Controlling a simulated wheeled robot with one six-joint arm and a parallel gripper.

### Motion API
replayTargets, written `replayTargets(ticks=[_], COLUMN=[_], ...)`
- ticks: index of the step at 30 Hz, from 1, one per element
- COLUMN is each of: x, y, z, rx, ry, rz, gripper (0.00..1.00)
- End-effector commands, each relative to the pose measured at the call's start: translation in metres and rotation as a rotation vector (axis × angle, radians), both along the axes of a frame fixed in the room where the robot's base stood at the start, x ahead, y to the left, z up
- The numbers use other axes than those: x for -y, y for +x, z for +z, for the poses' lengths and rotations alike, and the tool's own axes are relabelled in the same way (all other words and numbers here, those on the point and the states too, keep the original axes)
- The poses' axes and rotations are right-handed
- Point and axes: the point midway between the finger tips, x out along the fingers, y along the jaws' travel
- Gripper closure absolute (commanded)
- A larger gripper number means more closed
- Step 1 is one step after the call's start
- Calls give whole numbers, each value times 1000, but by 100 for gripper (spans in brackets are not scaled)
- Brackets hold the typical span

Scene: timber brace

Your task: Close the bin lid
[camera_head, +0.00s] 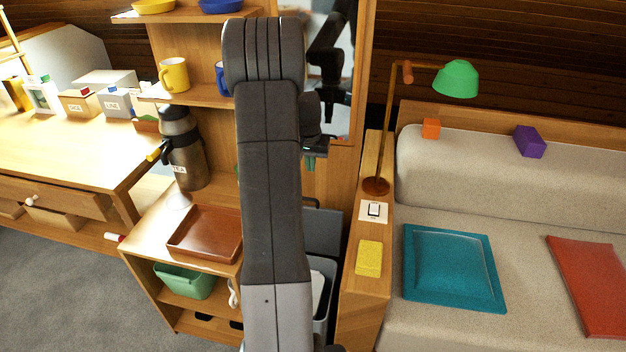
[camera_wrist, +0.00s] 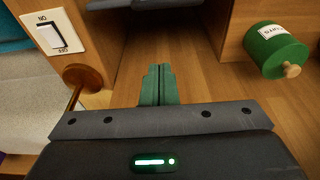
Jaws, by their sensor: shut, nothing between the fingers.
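The bin (camera_head: 329,285) is grey and stands between the shelf unit and the sofa's wooden side, mostly hidden behind my arm. Its grey lid (camera_head: 322,229) appears raised at the back of the bin, and its left part is hidden. My gripper (camera_head: 312,160) is above and behind the lid in the head view, partly hidden by my arm. In the wrist view my gripper's green fingers (camera_wrist: 155,84) are shut together with nothing between them. A dark grey edge at the top of the wrist view may be the lid; I cannot tell.
A lamp (camera_head: 376,186) and a switch (camera_head: 374,210) are on the wooden ledge right of the bin, with a yellow sponge (camera_head: 369,258). A brown tray (camera_head: 206,233) and a flask (camera_head: 185,150) stand left. A green canister (camera_wrist: 275,50) is right of my fingers in the wrist view.

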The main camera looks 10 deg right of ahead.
Motion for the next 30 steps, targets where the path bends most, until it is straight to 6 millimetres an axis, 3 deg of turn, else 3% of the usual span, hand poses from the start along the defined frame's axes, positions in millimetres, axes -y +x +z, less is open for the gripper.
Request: replayTargets(ticks=[15,21,30], x=[8,-3,-8], y=[16,-9,-20], z=[-95,-87,-86], rx=[-4,-1,0], ry=[-1,-1,0], rz=[1,2,0], gripper=[100,100,100])
